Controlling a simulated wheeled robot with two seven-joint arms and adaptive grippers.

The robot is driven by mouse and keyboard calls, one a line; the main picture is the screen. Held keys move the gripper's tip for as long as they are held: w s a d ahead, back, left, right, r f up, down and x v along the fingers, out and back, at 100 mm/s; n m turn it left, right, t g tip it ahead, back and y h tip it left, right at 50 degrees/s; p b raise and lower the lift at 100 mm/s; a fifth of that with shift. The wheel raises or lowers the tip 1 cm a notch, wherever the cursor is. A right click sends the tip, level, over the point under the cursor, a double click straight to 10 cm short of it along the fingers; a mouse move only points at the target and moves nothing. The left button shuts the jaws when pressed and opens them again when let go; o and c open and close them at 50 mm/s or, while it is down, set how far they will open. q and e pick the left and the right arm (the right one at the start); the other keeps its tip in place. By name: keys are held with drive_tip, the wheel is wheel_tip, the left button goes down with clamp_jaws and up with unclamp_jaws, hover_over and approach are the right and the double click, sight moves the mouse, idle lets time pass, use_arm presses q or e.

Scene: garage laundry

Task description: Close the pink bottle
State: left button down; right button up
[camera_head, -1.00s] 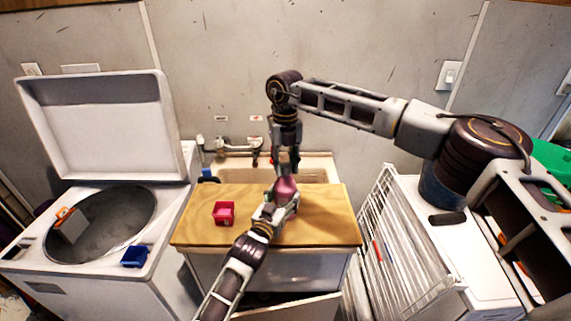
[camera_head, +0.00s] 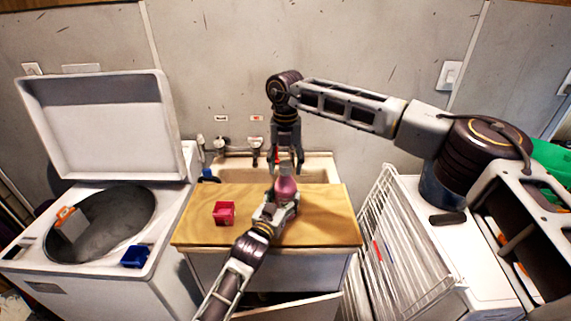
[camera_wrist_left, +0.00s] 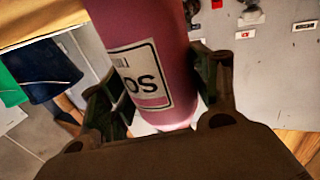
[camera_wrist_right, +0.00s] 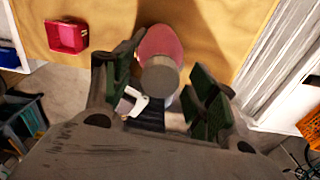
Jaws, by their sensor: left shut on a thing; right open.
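The pink bottle (camera_head: 287,187) stands roughly upright above the wooden worktop in the head view. My left gripper (camera_head: 284,201) is shut around its body; the left wrist view shows the label (camera_wrist_left: 141,82) between the fingers. A grey cap (camera_head: 286,168) sits on the bottle's top. It also shows in the right wrist view (camera_wrist_right: 160,77), over the pink body (camera_wrist_right: 160,43). Whether it is fully tightened cannot be told. My right gripper (camera_head: 286,160) points down from above and is open, its fingers on either side of the cap, apparently not touching it.
A red open box (camera_head: 224,213) sits on the wooden worktop (camera_head: 325,222), left of the bottle. A sink with taps lies behind. An open washer (camera_head: 100,235) stands at left, a white drying rack (camera_head: 385,250) at right. The worktop's right part is clear.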

drive_tip(key=shift+r, duration=0.1)
wheel_tip(320, 180, up, 12)
idle(0.8)
use_arm(q)
drive_tip(key=shift+c, duration=1.5)
unclamp_jaws()
drive_tip(key=shift+s, duration=0.1)
drive_tip(key=shift+v, duration=5.9)
drive_tip(key=shift+s+f, duration=0.1)
use_arm(e)
drive_tip(key=shift+f, duration=0.2)
